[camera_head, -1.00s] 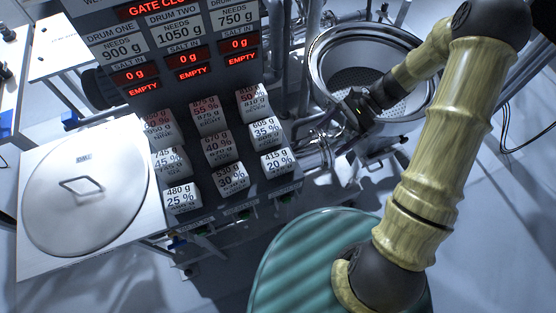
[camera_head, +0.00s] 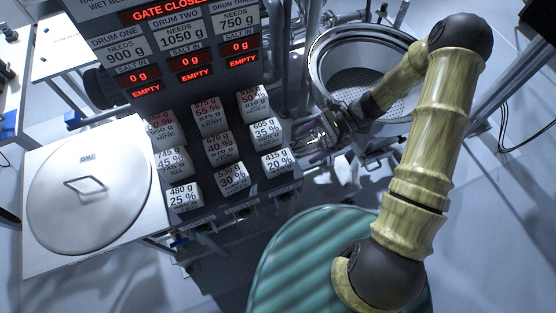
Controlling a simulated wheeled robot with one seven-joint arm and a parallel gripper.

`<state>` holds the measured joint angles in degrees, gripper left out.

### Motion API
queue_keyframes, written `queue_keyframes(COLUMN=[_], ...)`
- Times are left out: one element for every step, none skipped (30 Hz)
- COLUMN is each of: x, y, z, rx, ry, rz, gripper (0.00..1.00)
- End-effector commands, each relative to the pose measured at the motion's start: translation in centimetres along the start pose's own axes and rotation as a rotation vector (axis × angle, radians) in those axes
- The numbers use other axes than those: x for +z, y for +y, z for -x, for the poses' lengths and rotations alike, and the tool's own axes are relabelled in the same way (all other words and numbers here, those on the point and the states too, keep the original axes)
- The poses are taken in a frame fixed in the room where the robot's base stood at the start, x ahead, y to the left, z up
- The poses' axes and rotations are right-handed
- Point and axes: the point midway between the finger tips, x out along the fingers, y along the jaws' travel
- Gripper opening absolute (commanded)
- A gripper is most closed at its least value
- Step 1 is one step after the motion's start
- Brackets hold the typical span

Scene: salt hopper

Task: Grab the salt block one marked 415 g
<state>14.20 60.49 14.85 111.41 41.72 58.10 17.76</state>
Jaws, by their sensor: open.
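The salt block marked 415 g, 20 % (camera_head: 277,163) is a pale cube in the front right corner of the dark sloped rack. My gripper (camera_head: 312,140) is open and empty, just right of the rack, beside the 415 g block and the block marked 605 g, 35 % (camera_head: 266,132). It appears apart from both blocks. The fingers are dim and partly lost against the metal parts behind them.
Several other marked blocks stand in rows on the rack, such as 530 g (camera_head: 231,178) and 480 g (camera_head: 183,195). A display panel (camera_head: 180,50) rises behind. An open steel drum (camera_head: 330,50) stands right, and a lidded one (camera_head: 88,205) left.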

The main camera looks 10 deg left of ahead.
Motion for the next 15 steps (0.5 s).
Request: queue_keyframes(x=[0.3,0.3,0.3,0.3,0.3,0.3,0.3,0.3,0.2,0.2,0.1,0.1,0.1,0.1,0.0], y=[0.1,0.1,0.1,0.0,0.1,0.1,0.1,0.0,0.0,0.0,0.0,0.0,0.0,-0.1,-0.1], z=[-0.9,-1.5,-2.2,-2.7,-3.2,-3.9,-4.4,-4.8,-5.3,-5.6,-5.8,-6.0,-6.1,-6.1,-6.1], rx=[0.003,0.004,0.004,0.003,0.004,0.005,0.004,0.003,0.002,0.002,0.001,0.001,0.0,0.0,0.0], ry=[-0.003,-0.003,-0.003,-0.004,-0.003,-0.003,-0.003,-0.003,-0.002,-0.001,-0.001,0.0,0.0,0.0,0.001], rz=[-0.001,-0.002,-0.001,-0.001,-0.001,-0.002,-0.002,-0.001,-0.001,-0.001,-0.001,0.0,0.0,0.001,0.001], gripper=[0.76,0.76,0.76,0.76,0.76,0.76,0.76,0.76,0.76,0.76,0.76,0.76,0.76,0.76,0.76])
